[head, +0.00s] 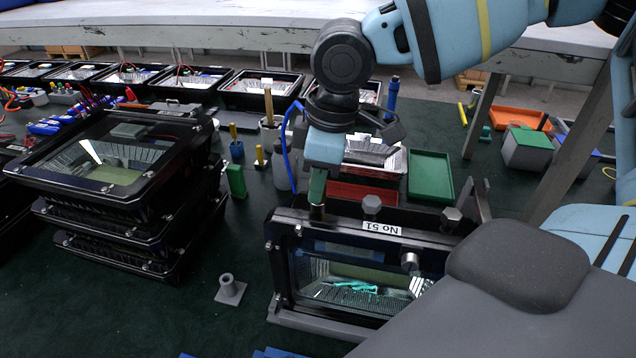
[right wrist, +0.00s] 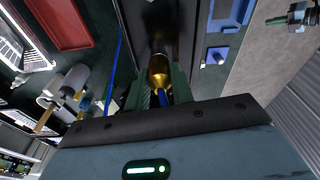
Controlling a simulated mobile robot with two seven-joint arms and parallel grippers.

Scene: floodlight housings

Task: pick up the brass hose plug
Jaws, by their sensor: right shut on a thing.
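The brass hose plug (right wrist: 160,70) is a gold cylinder between the green fingers of my right gripper (right wrist: 161,94) in the right wrist view. A blue piece shows at its near end. In the head view my right gripper (head: 317,188) points down at the top left of the floodlight housing marked "No 51" (head: 281,262), shut on the plug, which is mostly hidden there. The plug's far end meets the black housing in the picture; I cannot tell whether it is seated in it or just clear. My left gripper is not in view.
The housing stands upright in a grey stand (head: 325,325), with grey knobs along its top. Stacked black housings (head: 150,215) stand to the left. A green tray (head: 431,176) and a red tray (head: 362,195) lie behind. A grey socket post (head: 229,290) stands on clear green mat.

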